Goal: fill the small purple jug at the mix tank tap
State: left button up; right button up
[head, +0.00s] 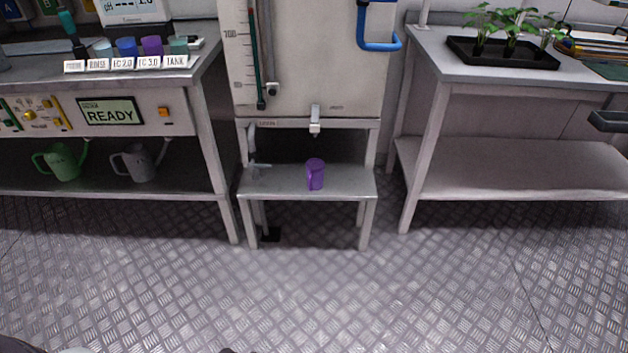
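The small purple jug (315,175) stands upright on the low metal stand (350,182) in front of the mix tank. The tank (330,62) is a large pale box with a level scale at its left. Its tap (315,121) sticks out at the tank's lower edge, and the jug is below it in the picture, apart from it. No stream of water shows, and I cannot see how full the jug is. Neither of my grippers is in view.
A left bench (205,65) holds small labelled cups, with a panel reading READY (110,111). A green can (62,161) and a grey can (138,162) stand on its lower shelf. A right bench (450,68) holds a plant tray (500,58). The front floor is mostly clear.

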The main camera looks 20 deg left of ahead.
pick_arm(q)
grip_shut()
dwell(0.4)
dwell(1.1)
